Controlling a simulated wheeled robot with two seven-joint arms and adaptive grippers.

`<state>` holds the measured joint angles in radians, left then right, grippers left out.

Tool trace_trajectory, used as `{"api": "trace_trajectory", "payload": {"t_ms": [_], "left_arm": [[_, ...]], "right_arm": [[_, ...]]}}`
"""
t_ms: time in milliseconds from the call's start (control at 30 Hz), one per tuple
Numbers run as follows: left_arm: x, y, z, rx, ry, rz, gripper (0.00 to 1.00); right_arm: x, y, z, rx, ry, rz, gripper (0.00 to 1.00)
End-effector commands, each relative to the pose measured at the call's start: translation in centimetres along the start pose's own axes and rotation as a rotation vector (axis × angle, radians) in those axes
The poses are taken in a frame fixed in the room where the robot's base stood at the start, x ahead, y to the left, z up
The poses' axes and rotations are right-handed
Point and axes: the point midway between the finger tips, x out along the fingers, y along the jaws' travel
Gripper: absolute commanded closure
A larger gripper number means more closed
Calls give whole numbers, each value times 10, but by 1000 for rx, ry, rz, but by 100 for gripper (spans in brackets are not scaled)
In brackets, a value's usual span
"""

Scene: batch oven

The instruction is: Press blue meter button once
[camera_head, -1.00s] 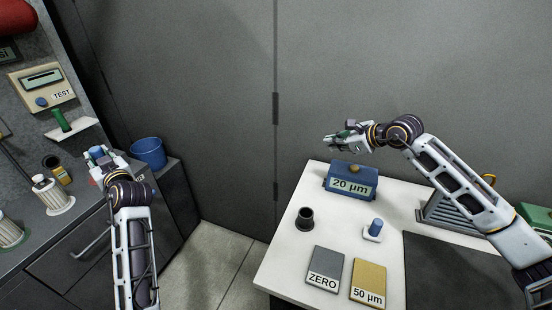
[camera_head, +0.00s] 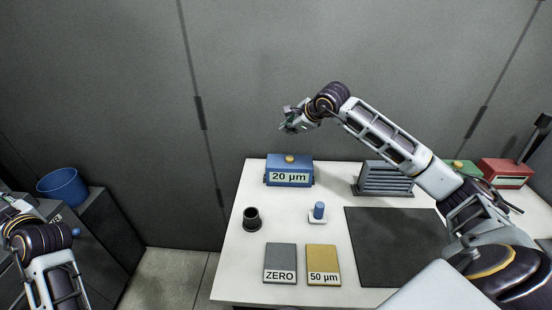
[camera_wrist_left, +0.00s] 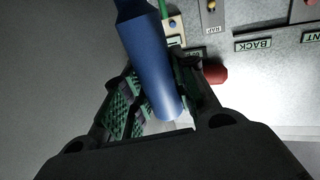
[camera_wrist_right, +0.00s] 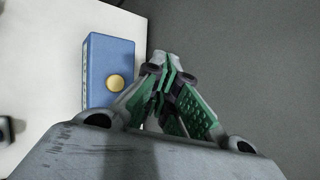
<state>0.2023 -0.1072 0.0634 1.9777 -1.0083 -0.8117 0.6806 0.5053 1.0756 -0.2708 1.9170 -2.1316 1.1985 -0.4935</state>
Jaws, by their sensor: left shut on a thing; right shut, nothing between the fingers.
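The blue box (camera_head: 289,176) labelled "20 µm", with a round yellow button (camera_head: 290,159) on top, stands at the back of the white table. My right gripper (camera_head: 287,127) is shut and empty, above and behind the box in the head view. In the right wrist view its fingertips (camera_wrist_right: 165,68) lie to the right of the box (camera_wrist_right: 100,60) and its yellow button (camera_wrist_right: 117,82), apart from both. My left gripper, partly cut off at the left edge in the head view, is shut on a blue cylinder (camera_wrist_left: 150,60) in the left wrist view.
On the white table (camera_head: 225,280) are a black cup (camera_head: 252,219), a blue peg on a white base (camera_head: 319,211), a "ZERO" plate (camera_head: 280,260), a "50 µm" plate (camera_head: 323,262), a dark mat (camera_head: 395,245) and a grey rack (camera_head: 384,178). A blue bucket (camera_head: 62,187) stands left.

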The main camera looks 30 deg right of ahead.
Motion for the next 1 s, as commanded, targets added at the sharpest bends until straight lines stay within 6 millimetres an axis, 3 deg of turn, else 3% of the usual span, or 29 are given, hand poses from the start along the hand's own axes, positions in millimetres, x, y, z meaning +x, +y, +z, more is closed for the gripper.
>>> {"api": "trace_trajectory", "payload": {"t_ms": [1000], "left_arm": [[0,0,42,0,1,0,100]], "right_arm": [[50,37,-36,0,-1,0,100]]}}
